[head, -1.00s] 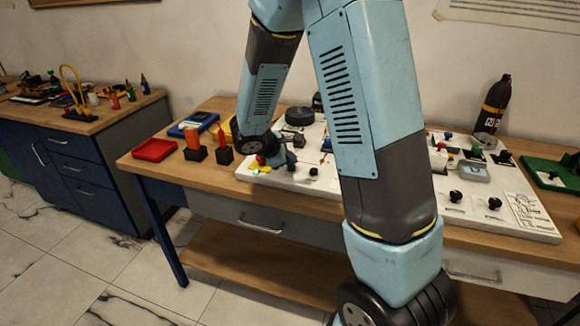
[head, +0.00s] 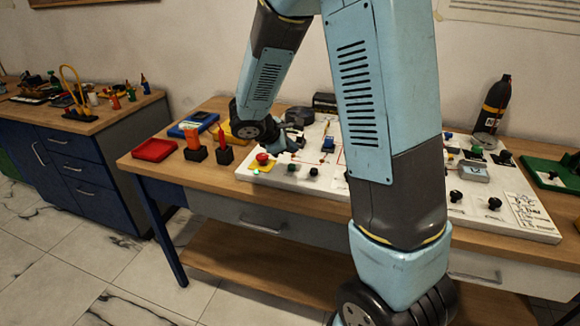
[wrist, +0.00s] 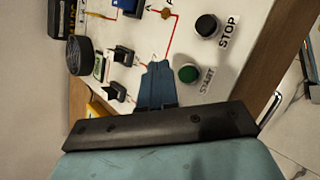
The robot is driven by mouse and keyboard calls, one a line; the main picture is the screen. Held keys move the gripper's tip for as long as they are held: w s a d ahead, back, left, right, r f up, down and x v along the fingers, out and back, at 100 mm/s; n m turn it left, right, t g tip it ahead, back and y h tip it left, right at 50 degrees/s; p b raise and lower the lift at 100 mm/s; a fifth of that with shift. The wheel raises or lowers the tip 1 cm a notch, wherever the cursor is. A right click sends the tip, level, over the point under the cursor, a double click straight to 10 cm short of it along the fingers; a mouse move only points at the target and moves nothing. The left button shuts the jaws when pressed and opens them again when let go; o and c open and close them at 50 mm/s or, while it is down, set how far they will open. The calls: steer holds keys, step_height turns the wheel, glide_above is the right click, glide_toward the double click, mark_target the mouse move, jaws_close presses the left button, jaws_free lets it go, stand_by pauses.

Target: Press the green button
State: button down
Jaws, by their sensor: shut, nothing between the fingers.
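The green button (wrist: 187,74) is a round dark-green cap on the white panel (wrist: 268,20), with the word START beside it in the wrist view. My gripper (wrist: 157,68) is shut and empty, its blue fingertips just left of the green button, apart from it in the picture; I cannot tell the height gap. In the head view my gripper (head: 293,144) is over the left part of the panel.
A black button (wrist: 206,25) marked STOP sits near the green one. Black switches (wrist: 122,55) and a black round knob (wrist: 79,57) are on the other side. A red mushroom button (head: 262,158) stands on a yellow plate at the panel's left corner.

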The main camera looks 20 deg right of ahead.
steer(key=shift+r, duration=1.05)
steer(key=s+d+r+m+g+y, duration=0.1)
steer(key=s+d+r+m+y, duration=0.25)
steer(key=s+r+m, duration=0.7)
steer(key=s+a+r+m+t+y, duration=0.1)
steer(key=s+r+m+y, duration=0.1)
steer(key=s, duration=0.6)
steer(key=s+a+r+m+t+y, duration=0.1)
steer(key=s+r, duration=0.3)
steer(key=s, duration=0.5)
steer(key=shift+a+r+m+y, duration=0.25)
steer(key=shift+a+m+y, duration=0.35)
steer(key=shift+m+y, duration=0.15)
